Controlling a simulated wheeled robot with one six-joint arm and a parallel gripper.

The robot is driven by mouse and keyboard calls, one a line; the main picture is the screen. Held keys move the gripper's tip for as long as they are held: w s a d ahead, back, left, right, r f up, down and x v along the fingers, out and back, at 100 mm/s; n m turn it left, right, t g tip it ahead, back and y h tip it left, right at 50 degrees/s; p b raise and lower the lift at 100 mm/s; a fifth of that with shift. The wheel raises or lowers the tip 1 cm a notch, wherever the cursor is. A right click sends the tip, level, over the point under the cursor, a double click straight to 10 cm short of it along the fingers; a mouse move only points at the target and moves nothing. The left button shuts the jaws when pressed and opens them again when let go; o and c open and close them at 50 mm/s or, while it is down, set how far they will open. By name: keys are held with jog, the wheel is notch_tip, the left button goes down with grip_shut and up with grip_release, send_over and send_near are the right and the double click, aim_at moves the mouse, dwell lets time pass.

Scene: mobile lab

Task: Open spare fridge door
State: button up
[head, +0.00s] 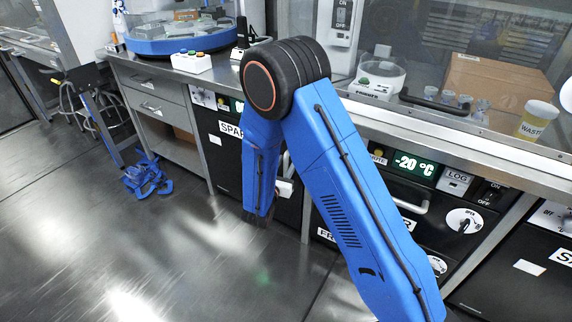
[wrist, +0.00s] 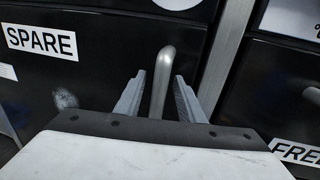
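The spare fridge is a black under-counter unit with a white SPARE label, seen at the left of the wrist view, and its door (wrist: 105,60) looks closed. Its upright silver handle (wrist: 163,75) stands between the two grey fingers of my gripper (wrist: 160,97). The fingers are apart, with a gap on each side of the handle. In the head view the door (head: 222,160) is partly hidden behind my blue arm, which also hides most of the handle and my fingertips.
The freezer (head: 425,232) with a -20 °C display stands right of the spare fridge, past a metal post. Drawers (head: 155,100) are to the left. Blue items (head: 146,176) lie on the floor near them. The floor (head: 130,250) in front is otherwise clear.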

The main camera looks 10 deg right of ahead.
grip_shut()
